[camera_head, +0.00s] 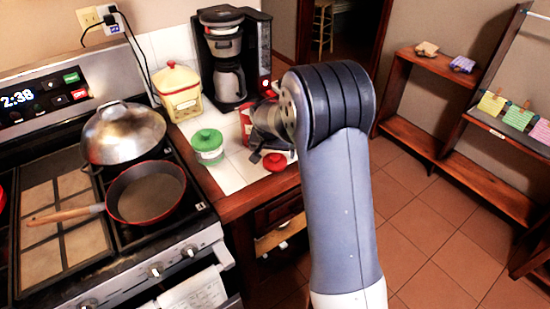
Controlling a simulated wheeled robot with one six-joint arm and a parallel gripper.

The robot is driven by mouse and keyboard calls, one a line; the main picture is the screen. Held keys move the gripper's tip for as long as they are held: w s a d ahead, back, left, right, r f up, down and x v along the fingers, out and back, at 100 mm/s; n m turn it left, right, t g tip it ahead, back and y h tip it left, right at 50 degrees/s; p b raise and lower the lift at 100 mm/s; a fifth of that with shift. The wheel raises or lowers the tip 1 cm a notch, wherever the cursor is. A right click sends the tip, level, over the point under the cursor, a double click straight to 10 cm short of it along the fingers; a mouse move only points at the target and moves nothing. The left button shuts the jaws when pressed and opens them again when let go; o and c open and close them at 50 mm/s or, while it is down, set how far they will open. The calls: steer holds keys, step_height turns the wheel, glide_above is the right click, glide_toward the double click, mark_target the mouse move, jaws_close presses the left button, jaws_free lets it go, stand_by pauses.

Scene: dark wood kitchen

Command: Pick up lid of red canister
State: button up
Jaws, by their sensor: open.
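A round red lid with a knob (275,162) lies near the front edge of the white tiled counter. A red canister (246,122) stands behind it, largely hidden by my gripper. My gripper (270,151) is open, over the counter between the canister and the lid. Its dark fingers appear close to the lid, just behind and above it in the picture. I cannot tell whether they touch it. Nothing shows between the fingers.
A green-lidded canister (208,147) stands left of the gripper. A cream canister with a red-trimmed lid (180,92) and a coffee maker (232,55) stand behind. The stove at left holds a domed pot (120,133) and a pan (147,193). Floor at right is clear.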

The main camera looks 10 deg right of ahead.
mark_target(275, 156)
steer(key=shift+p+x, duration=0.4)
steer(key=shift+x, duration=1.45)
steer(key=shift+s+d, duration=0.1)
steer(key=shift+d, duration=0.1)
steer(key=c, duration=1.1)
